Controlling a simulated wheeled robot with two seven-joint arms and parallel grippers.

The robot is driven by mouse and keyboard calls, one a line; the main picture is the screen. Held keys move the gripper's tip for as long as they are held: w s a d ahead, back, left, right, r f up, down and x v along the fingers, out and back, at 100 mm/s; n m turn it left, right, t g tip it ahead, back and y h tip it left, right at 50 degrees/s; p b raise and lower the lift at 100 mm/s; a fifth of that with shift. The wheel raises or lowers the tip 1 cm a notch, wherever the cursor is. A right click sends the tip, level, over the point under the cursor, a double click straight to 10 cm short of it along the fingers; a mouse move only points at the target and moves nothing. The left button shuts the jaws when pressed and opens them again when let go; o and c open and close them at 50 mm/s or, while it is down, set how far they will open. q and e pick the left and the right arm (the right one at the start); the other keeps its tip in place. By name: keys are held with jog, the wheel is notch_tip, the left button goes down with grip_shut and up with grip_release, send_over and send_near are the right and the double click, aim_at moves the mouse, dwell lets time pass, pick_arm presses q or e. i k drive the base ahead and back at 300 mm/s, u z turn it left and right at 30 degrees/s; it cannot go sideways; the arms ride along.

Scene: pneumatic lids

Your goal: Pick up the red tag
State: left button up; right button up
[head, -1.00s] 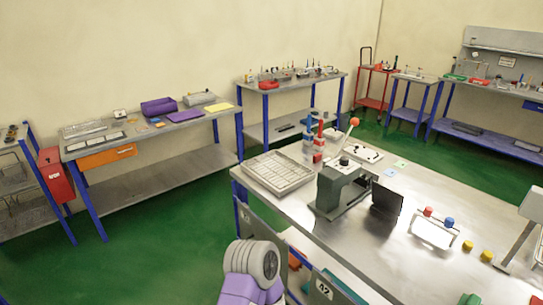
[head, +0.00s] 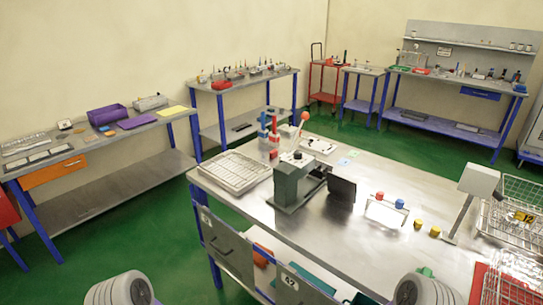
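I cannot make out a red tag for certain in the head view. Only grey rounded parts of my two arms show at the bottom edge. Neither gripper's fingers are in view.
The steel workbench (head: 330,228) fills the centre and carries a tray (head: 231,172), a dark green press (head: 291,183) and wire baskets (head: 513,207). Side tables (head: 101,136) line the walls. Green floor (head: 90,272) is open to the left.

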aim_at(274, 154)
jog(key=u, duration=1.85)
jog(key=i, duration=0.7)
